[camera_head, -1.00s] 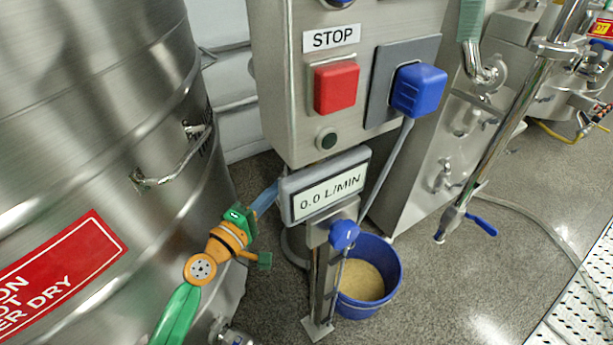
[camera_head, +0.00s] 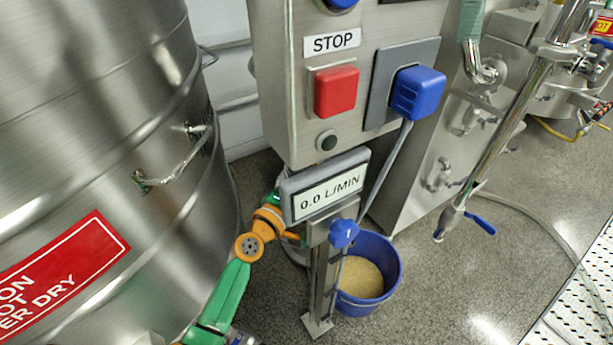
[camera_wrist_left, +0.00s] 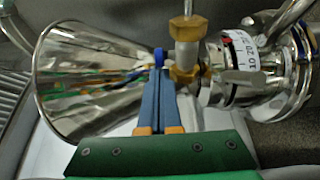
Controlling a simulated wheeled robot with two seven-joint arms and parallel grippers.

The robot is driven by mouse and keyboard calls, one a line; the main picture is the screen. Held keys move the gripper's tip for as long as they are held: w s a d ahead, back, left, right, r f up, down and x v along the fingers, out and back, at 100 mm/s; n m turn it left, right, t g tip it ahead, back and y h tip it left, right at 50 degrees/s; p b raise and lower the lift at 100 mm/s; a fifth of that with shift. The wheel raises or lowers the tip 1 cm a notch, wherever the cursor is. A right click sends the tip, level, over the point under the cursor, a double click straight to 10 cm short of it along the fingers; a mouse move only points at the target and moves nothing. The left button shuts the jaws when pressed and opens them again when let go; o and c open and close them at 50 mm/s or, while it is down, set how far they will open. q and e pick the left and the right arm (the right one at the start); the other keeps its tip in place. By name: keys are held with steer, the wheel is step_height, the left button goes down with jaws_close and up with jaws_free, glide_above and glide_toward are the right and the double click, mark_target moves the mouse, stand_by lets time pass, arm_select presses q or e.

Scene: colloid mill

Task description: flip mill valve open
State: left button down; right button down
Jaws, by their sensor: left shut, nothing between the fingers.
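In the left wrist view my left gripper (camera_wrist_left: 159,80) is shut and empty, its blue fingers together. Its tips are close to a small blue part (camera_wrist_left: 158,57) beside a brass valve fitting (camera_wrist_left: 187,60). The blue part may be the valve's handle; I cannot tell whether the fingers touch it. The fitting is on the steel mill, between a flared cone (camera_wrist_left: 85,75) and a numbered ring (camera_wrist_left: 240,60). In the head view my left arm reaches behind the flow display (camera_head: 325,190), which hides the gripper. My right gripper is not in view.
A control box with a red stop button (camera_head: 336,91) stands above the display. A blue bucket (camera_head: 385,290) stands below, by a post with a blue knob (camera_head: 343,233). A large steel tank (camera_head: 80,130) is at left. A blue lever (camera_head: 481,222) is on a pipe at right.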

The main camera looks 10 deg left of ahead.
arm_select(q)
steer(key=shift+s+d, duration=0.15)
steer(key=shift+d, duration=0.45)
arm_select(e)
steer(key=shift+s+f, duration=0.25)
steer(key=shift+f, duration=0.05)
arm_select(q)
steer(key=shift+s, duration=0.1)
